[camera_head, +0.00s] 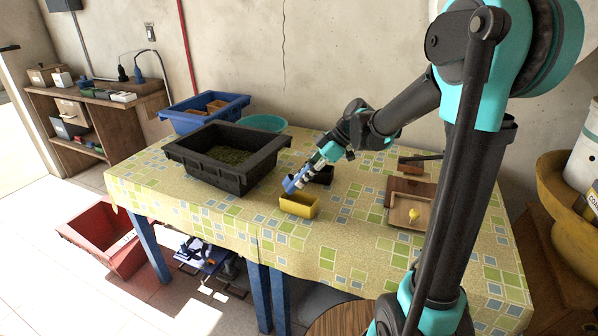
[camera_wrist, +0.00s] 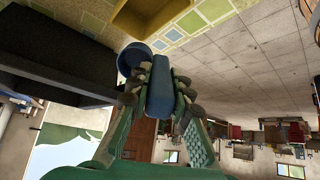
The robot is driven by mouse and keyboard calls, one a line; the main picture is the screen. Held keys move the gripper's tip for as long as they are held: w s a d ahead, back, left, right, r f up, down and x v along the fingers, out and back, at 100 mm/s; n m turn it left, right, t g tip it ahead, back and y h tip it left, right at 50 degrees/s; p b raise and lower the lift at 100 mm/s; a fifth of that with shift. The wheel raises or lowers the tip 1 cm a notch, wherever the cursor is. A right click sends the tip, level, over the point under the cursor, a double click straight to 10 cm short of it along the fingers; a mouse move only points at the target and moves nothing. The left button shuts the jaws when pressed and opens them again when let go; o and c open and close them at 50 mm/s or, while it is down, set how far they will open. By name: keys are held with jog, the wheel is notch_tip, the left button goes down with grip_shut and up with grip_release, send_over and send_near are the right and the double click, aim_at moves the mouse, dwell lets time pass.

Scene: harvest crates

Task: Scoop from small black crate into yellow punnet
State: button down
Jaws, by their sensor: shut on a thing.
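My gripper (camera_head: 312,172) is shut on a blue scoop (camera_head: 290,184), gripping its handle. The wrist view shows the scoop's blue handle (camera_wrist: 159,88) between the fingers and its round cup at the far end. The scoop is by the back left edge of the yellow punnet (camera_head: 299,207), tilted downward. I cannot tell what the scoop holds. The punnet also shows at the top of the wrist view (camera_wrist: 150,20).
A large black crate (camera_head: 215,178) with green contents stands to the left. Behind it are a blue crate (camera_head: 190,122) and a teal bowl (camera_head: 264,122). A wooden tray (camera_head: 407,219) with a small yellow thing lies right. The patterned tablecloth (camera_head: 340,240) in front is clear.

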jog(key=f+y, duration=0.1)
jog(key=d+f+y, duration=0.1)
jog(key=y, duration=0.1)
jog(key=f+y, duration=0.1)
jog(key=shift+w+d+f+g+y, duration=0.1)
jog(key=shift+w+d+g+y, duration=0.05)
jog(key=shift+d+g+y, duration=0.25)
dwell(0.5)
jog(key=shift+r, duration=2.5)
